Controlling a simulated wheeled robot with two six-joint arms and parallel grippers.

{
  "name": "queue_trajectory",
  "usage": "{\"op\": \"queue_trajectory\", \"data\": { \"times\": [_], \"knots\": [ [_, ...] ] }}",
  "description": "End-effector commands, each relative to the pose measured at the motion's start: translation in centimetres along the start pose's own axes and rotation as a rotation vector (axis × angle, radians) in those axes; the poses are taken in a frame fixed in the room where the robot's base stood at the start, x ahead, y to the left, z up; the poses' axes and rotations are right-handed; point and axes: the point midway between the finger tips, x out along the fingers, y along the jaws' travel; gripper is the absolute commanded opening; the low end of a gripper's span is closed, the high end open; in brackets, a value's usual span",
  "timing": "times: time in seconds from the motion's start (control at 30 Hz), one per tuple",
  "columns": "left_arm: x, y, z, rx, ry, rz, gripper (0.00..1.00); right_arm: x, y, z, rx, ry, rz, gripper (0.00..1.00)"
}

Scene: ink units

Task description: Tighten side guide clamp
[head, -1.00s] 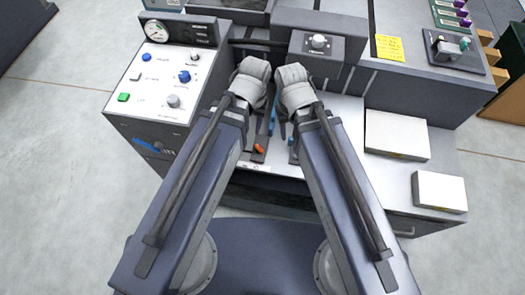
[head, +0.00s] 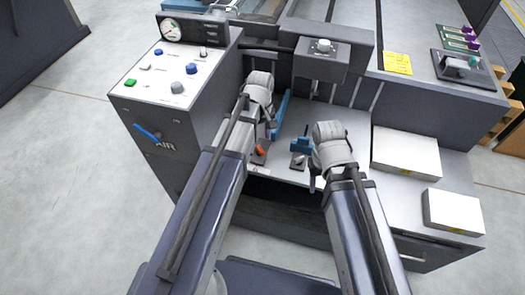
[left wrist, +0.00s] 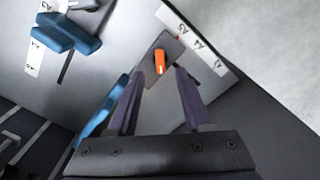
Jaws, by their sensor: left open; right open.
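The orange clamp lever (head: 260,151) sits on a small dark plate at the front left of the machine's feed table (head: 330,118). In the left wrist view the orange lever (left wrist: 160,62) stands just beyond and between my left fingertips, apparently not gripped. My left gripper (head: 269,134) is open, close above and behind the lever in the head view, and partly hidden by its wrist. A long blue guide (head: 281,109) lies beside it. A shorter blue guide (head: 300,144) stands further right. My right gripper (head: 312,181) is open and empty near the table's front edge.
A control panel (head: 176,72) with knobs and a gauge is at left, with a blue air lever (head: 147,132) on its front. White paper stacks (head: 406,152) lie at right. A head unit (head: 321,62) overhangs the table.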

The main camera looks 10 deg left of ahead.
Motion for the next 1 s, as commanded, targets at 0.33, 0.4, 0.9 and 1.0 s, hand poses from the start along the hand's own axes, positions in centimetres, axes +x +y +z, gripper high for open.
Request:
{"op": "queue_trajectory", "data": {
  "times": [0.33, 0.4, 0.9, 1.0],
  "knots": [
    [4.3, 0.0, 0.0, 0.002, 0.0, 0.0, 0.5, 4.3, -0.4, -0.2, 0.0, 0.0, 0.0, 0.5],
    [5.2, 0.0, 0.0, 0.002, 0.0, 0.0, 0.5, 5.2, -0.5, -0.3, 0.0, 0.0, 0.0, 0.5],
    [7.2, 0.0, 0.0, 0.002, 0.0, 0.0, 0.5, 7.2, -0.7, -0.4, 0.0, 0.0, 0.0, 0.5],
    [7.2, 0.0, 0.0, 0.002, 0.0, 0.0, 0.46, 7.2, -0.7, -0.4, 0.0, 0.0, 0.0, 0.5]
  ]
}}
